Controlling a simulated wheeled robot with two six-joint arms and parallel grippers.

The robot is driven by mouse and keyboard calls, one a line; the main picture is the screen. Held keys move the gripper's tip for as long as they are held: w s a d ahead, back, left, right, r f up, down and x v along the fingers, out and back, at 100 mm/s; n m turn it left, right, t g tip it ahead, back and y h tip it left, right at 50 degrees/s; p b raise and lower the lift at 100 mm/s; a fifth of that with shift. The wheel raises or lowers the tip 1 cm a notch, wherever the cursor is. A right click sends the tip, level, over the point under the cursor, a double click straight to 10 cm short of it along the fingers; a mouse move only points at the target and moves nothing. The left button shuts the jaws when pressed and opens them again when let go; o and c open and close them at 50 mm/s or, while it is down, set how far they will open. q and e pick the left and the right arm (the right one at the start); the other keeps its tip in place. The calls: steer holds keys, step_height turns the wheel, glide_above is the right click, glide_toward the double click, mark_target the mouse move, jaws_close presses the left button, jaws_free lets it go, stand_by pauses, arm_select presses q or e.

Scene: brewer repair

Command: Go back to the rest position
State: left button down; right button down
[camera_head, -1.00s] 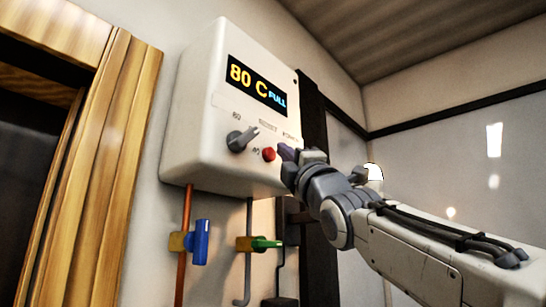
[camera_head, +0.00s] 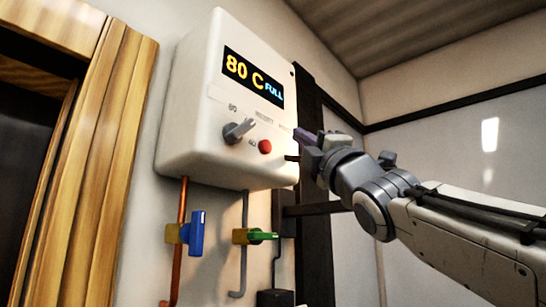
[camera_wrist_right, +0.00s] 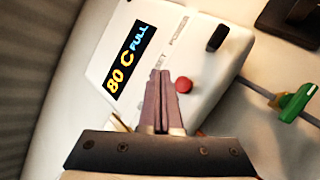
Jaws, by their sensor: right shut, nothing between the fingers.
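The white brewer box (camera_head: 190,110) hangs on the wall. Its display (camera_head: 253,77) reads 80 C FULL. Below the display are a grey knob (camera_head: 239,131) and a red button (camera_head: 265,146). My right gripper (camera_head: 303,137) is just right of the box's lower right corner, shut and empty. In the right wrist view the two fingers of my right gripper (camera_wrist_right: 158,85) lie together, with the red button (camera_wrist_right: 184,85) beside them and the display (camera_wrist_right: 130,62) beyond. Whether the fingers touch the box I cannot tell. My left gripper is not in view.
A copper pipe with a blue-handled valve (camera_head: 197,232) and a grey pipe with a green-handled valve (camera_head: 262,236) run below the box. A wooden door frame (camera_head: 98,170) stands at left. A dark post (camera_head: 316,250) is behind my right arm.

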steer(key=shift+f, duration=0.15)
stand_by(0.4)
steer(key=w+a+f+m+g+h+b, duration=0.2)
steer(key=w+f+m, duration=0.15)
steer(key=f, duration=0.85)
steer(key=w+a+f+m+g+h+b, duration=0.1)
steer(key=w+a+f+m+g+h, duration=0.2)
steer(key=f, duration=0.8)
steer(key=s+f+m+g+h+b, duration=0.25)
steer(key=f+m+g, duration=0.25)
steer(key=f, duration=1.4)
steer(key=s+d+f+m+g+h+b, duration=0.1)
steer(key=s+f+g, duration=0.1)
steer(key=s+f, duration=0.35)
steer(key=s+f+m+g+b, duration=0.1)
steer(key=s+f+m+g, duration=0.15)
steer(key=f, duration=0.65)
steer(key=s+d+f+m+g+h, duration=0.15)
steer(key=s+f, duration=0.25)
steer(key=f, duration=0.4)
steer(key=s+d+f+m+g+h+b, duration=0.1)
steer(key=s+d+f+g, duration=0.2)
steer(key=s+f, duration=0.4)
steer(key=s+d+f+m+g+h+b, duration=0.1)
steer(key=s+d+f+m+g, duration=0.1)
steer(key=s+f, duration=0.4)
steer(key=s+d+g, duration=0.1)
steer(key=s, duration=0.2)
steer(key=shift+s+f, duration=0.3)
steer(key=shift+f, duration=0.1)
